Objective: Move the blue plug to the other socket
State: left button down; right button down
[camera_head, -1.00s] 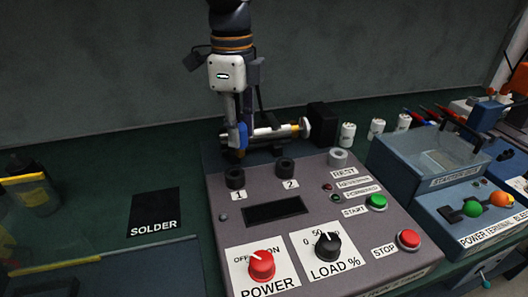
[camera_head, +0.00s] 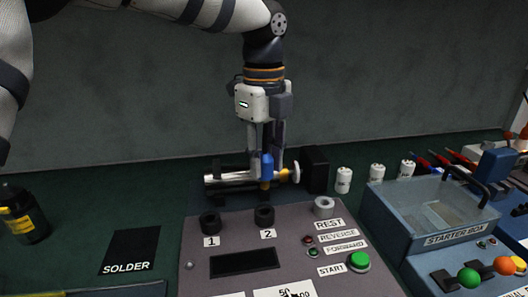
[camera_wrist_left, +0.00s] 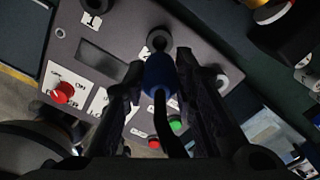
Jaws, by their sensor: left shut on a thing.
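The blue plug (camera_head: 266,166) is between the fingers of my left gripper (camera_head: 266,168), which is shut on it. It hangs roughly upright, above the panel, and in the head view it appears just above socket 2 (camera_head: 264,216). In the left wrist view the plug (camera_wrist_left: 160,76) points at a dark socket (camera_wrist_left: 158,40), apart from it as far as I can tell. Socket 1 (camera_head: 210,222) is to the left and looks empty. My right gripper is not in view.
A metal cylinder (camera_head: 228,176) with a yellow end lies behind the sockets, behind the plug in view. A black block (camera_head: 315,170), white canisters (camera_head: 343,180) and the starter box (camera_head: 425,215) stand to the right. The solder mat (camera_head: 130,251) lies left.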

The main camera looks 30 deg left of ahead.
aim_at(264, 153)
pick_arm(q)
jog(key=shift+f, duration=2.25)
jog(key=shift+f, duration=2)
jog(key=c, duration=1.2)
grip_release()
jog(key=shift+c, duration=0.2)
notch_tip(264, 153, up, 12)
